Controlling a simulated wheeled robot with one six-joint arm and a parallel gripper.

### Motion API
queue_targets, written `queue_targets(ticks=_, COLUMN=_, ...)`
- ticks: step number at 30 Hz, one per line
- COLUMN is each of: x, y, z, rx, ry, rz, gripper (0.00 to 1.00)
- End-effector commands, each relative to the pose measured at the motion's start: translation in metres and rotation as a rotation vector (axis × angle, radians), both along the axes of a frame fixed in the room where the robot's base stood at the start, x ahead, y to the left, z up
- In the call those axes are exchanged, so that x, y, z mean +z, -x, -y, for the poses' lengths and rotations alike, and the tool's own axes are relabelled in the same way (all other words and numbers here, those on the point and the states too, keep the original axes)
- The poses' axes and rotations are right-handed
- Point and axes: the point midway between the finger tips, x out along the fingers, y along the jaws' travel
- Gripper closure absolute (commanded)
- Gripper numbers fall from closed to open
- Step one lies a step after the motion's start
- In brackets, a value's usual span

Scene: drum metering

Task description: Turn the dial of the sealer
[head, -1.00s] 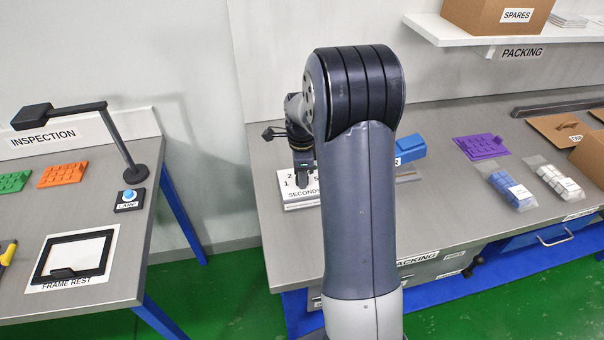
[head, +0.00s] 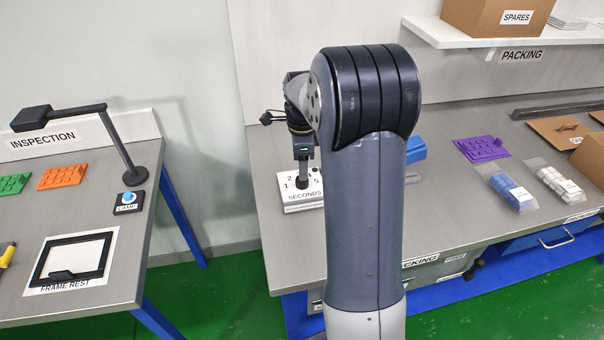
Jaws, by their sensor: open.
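The sealer's dial panel (head: 297,206) is a white face marked with numbers and the word SECONDS, on the left part of the packing bench. My gripper (head: 303,180) points down over the middle of this panel, at the dial. The dial itself is small and mostly hidden by the gripper, so I cannot tell whether the fingers touch it. The fingers are seen edge-on. The rest of the sealer, with a blue part (head: 416,150), is largely hidden behind my arm.
On the packing bench (head: 445,215), a purple tray (head: 482,150) and bagged blue (head: 510,189) and white parts (head: 556,184) lie to the right. The inspection bench, with a lamp (head: 122,150) and black frame (head: 73,258), stands at the left, across a gap.

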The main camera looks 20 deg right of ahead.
Motion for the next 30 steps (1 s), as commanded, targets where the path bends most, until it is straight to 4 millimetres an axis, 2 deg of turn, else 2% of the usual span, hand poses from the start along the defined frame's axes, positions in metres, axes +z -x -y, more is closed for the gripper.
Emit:
queue_targets(ticks=3, x=0.025, y=-0.001, z=0.0, rx=0.0, ry=0.002, rz=0.005, gripper=0.46)
queue_targets(ticks=6, x=0.04, y=-0.001, z=0.0, rx=0.0, ry=0.001, rz=0.003, gripper=0.46)
queue_targets(ticks=12, x=0.055, y=0.0, z=0.0, rx=0.0, ry=0.0, rz=0.001, gripper=0.46)
queue_targets(ticks=23, x=0.055, y=0.0, z=0.0, rx=0.0, ry=0.0, rz=-0.001, gripper=0.46)
queue_targets(ticks=26, x=0.049, y=0.0, z=0.0, rx=0.0, ry=-0.001, rz=-0.003, gripper=0.46)
queue_targets(ticks=30, x=0.03, y=0.001, z=0.0, rx=0.0, ry=-0.001, rz=-0.005, gripper=0.46)
